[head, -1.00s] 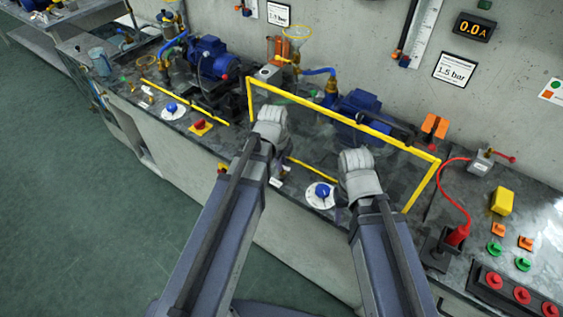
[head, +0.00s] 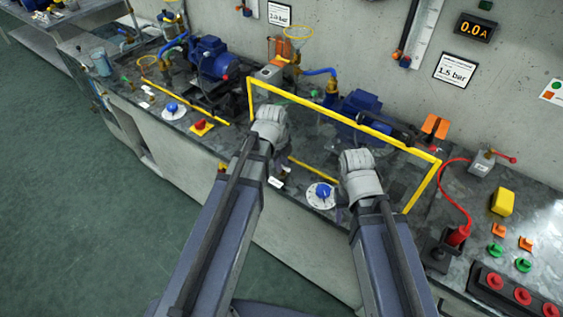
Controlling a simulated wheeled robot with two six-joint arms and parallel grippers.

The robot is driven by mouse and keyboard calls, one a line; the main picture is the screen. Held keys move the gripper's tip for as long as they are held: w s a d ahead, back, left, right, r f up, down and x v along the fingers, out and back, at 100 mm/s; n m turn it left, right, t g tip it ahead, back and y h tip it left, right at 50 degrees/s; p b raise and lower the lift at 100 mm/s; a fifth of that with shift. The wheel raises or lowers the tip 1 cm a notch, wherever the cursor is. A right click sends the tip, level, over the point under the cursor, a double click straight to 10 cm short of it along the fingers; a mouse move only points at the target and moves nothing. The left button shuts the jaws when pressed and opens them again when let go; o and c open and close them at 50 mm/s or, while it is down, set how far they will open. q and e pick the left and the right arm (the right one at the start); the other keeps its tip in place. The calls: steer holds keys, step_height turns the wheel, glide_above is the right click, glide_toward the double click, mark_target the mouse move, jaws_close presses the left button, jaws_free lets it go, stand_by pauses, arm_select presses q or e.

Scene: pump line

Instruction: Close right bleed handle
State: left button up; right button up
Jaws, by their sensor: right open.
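I cannot make out for sure which part is the right bleed handle. The right blue pump (head: 362,103) stands behind a yellow-framed clear guard (head: 300,101), with a brass fitting (head: 331,88) and a blue hose (head: 319,72) at its left. My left gripper (head: 271,112) is at the guard's left part, in front of the pump; its fingers are hidden behind its wrist. My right gripper (head: 357,155) is in front of the guard's middle, right of a blue dial knob (head: 323,191). It is open, and I see nothing held in it.
A grey box with a red lever (head: 505,156) stands at the right, beside a yellow block (head: 503,202) and a red cable (head: 466,195). A red-button panel (head: 508,291) is at the front right. The left blue pump (head: 210,57) stands further left.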

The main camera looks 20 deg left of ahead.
arm_select(q)
steer(key=shift+o, duration=1.3)
steer(key=shift+r, duration=0.15)
step_height(320, 180, up, 7)
steer(key=s+p, duration=0.1)
steer(key=p, duration=0.6)
steer(key=shift+s+a+r+p, duration=0.2)
steer(key=shift+a+p, duration=0.1)
steer(key=shift+p, duration=0.05)
steer(key=s+d+n+g+y, duration=0.2)
steer(key=s+d+n, duration=0.9)
steer(key=n, duration=0.7)
steer(key=shift+s+f, duration=0.15)
steer(key=shift+s, duration=0.55)
